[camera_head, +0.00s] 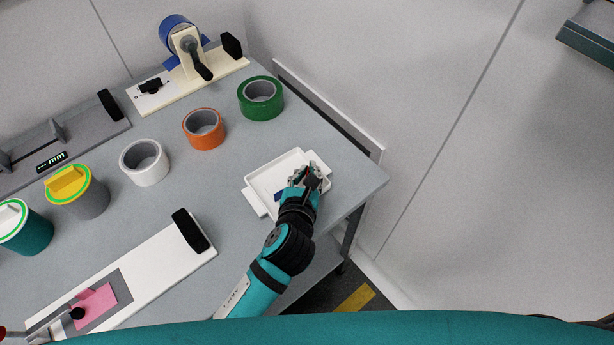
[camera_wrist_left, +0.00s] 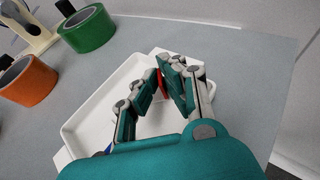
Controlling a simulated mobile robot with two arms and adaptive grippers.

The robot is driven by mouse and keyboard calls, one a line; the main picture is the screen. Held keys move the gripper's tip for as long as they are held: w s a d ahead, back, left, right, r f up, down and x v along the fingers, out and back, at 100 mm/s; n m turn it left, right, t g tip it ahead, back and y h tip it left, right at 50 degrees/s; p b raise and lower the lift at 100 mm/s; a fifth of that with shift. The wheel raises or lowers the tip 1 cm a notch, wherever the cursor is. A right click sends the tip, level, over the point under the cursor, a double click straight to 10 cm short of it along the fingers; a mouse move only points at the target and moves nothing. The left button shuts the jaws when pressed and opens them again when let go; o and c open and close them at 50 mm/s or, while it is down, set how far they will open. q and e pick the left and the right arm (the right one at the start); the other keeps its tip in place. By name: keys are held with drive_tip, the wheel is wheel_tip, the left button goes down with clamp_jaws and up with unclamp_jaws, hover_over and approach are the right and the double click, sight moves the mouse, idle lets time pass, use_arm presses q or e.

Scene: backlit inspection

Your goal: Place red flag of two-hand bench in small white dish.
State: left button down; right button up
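The small white dish (camera_head: 262,181) is a shallow square tray with side handles near the table's right end. It also fills the middle of the left wrist view (camera_wrist_left: 88,118). My left gripper (camera_head: 309,177) is over the dish's right part, pointing down. In the left wrist view its fingers (camera_wrist_left: 162,78) close together on a thin red piece, the red flag (camera_wrist_left: 160,84). The fingers hide most of the flag, and I cannot tell whether it touches the dish floor. My right gripper is not in view.
A blue piece (camera_head: 278,197) lies in the dish by my gripper. Green (camera_head: 260,98), orange (camera_head: 204,129) and white (camera_head: 145,162) tape rolls stand behind. A white board (camera_head: 145,262) with a pink card (camera_head: 95,306) lies at front left. The table's right edge is close to the dish.

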use_arm(q)
drive_tip(key=c, duration=1.9)
unclamp_jaws()
drive_tip(key=shift+f, duration=0.1)
drive_tip(key=shift+c, duration=0.2)
drive_tip(key=o, duration=0.5)
drive_tip(key=shift+c, duration=0.2)
drive_tip(key=shift+r, duration=0.2)
drive_tip(key=v, duration=1.2)
drive_tip(key=shift+p, duration=0.35)
